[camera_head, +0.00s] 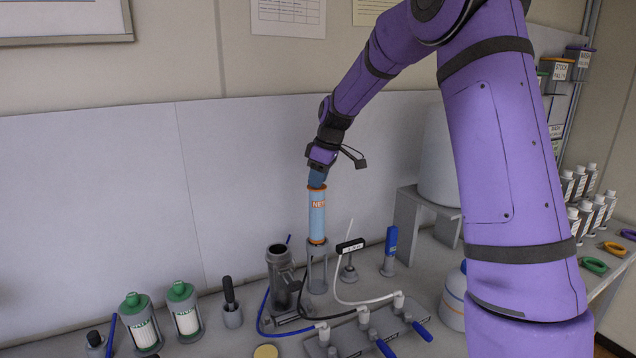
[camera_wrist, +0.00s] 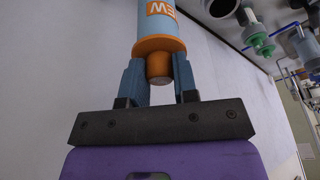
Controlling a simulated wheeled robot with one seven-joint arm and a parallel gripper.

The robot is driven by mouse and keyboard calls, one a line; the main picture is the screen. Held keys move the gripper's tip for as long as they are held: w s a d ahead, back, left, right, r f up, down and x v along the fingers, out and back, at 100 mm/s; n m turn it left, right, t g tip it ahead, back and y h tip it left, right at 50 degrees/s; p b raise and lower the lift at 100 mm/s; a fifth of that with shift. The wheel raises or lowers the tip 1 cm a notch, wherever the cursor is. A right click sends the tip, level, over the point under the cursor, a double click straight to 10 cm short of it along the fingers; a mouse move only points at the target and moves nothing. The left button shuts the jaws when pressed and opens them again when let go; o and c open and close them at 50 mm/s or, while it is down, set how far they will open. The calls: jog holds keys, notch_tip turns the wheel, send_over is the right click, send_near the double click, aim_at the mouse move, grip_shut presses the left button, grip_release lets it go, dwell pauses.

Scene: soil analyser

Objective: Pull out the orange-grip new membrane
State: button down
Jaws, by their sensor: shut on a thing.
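The new membrane (camera_head: 317,215) is a light blue upright cylinder with an orange collar at its top, an orange ring at its lower end and an orange "NEW" label. My gripper (camera_head: 317,181) is at its top, pointing down. In the wrist view my gripper's blue fingers (camera_wrist: 158,72) are on either side of the membrane's orange grip (camera_wrist: 159,66), shut on it. The membrane's lower end is at the mouth of a clear grey holder (camera_head: 317,276). I cannot tell whether its tip is still inside.
A dark grey cylinder (camera_head: 280,275) stands left of the holder, and a small black display on a stand (camera_head: 349,249) is close on its right. Blue and white tubes run to a valve block (camera_head: 365,333) in front. Green-capped cartridges (camera_head: 186,311) stand at left.

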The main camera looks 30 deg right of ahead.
jog(key=shift+r, duration=2.15)
